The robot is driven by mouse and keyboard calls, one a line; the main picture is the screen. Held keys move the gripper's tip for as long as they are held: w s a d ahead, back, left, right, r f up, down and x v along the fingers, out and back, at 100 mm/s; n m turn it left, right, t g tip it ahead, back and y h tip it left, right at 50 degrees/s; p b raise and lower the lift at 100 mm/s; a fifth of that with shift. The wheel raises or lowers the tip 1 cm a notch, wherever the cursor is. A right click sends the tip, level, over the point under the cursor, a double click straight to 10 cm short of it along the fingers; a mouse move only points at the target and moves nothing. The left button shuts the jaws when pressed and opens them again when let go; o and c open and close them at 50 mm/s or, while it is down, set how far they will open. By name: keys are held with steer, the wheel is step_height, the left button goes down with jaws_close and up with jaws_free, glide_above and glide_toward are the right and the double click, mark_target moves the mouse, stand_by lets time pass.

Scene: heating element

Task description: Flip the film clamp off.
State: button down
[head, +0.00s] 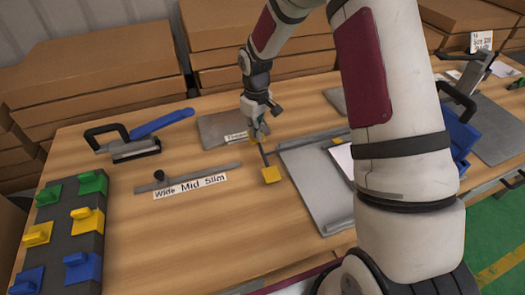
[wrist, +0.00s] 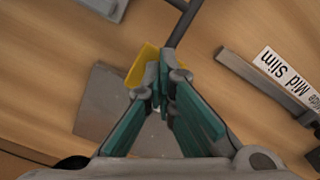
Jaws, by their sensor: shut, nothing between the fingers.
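A dark bar with a yellow pad (head: 271,174) at its near end lies at the table's middle. No label marks it as the film clamp. My gripper (head: 259,137) is over the bar's far end, beside another yellow part. In the wrist view my gripper (wrist: 164,85) is shut, its green fingers together with nothing held. The yellow part (wrist: 143,62) shows just behind and left of the fingertips, partly hidden by them. The dark bar (wrist: 184,22) runs up from there. I cannot tell whether the fingers touch it.
A grey plate (head: 215,127) with a label lies left of my gripper. A slider bar (head: 205,173) marked Wide, Mid, Slim is nearer left. A black-handled sealer (head: 134,148) and coloured knobs (head: 70,225) stand left. A metal tray (head: 312,190) is right; my arm hides part of it.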

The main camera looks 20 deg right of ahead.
steer(key=shift+f+b, duration=0.5)
steer(key=shift+f, duration=0.75)
steer(key=shift+r, duration=0.1)
steer(key=shift+r+p, duration=1.25)
steer(key=shift+r, duration=2.2)
steer(key=shift+r, duration=0.15)
steer(key=s+r+m+t+h, duration=0.1)
steer(key=s+r, duration=0.5)
steer(key=r, duration=0.4)
steer(key=s+r+m+t, duration=0.1)
steer(key=s+r+m, duration=0.1)
steer(key=s+r, duration=0.65)
steer(key=s+r+m+t, duration=0.1)
steer(key=s+r, duration=0.2)
steer(key=s, duration=0.6)
steer(key=s+r+m+t+y, duration=0.1)
steer(key=s+r+m, duration=0.1)
steer(key=s, duration=0.7)
steer(key=shift+d+r+t, duration=0.15)
steer(key=shift+r+t, duration=0.25)
steer(key=shift+r, duration=0.2)
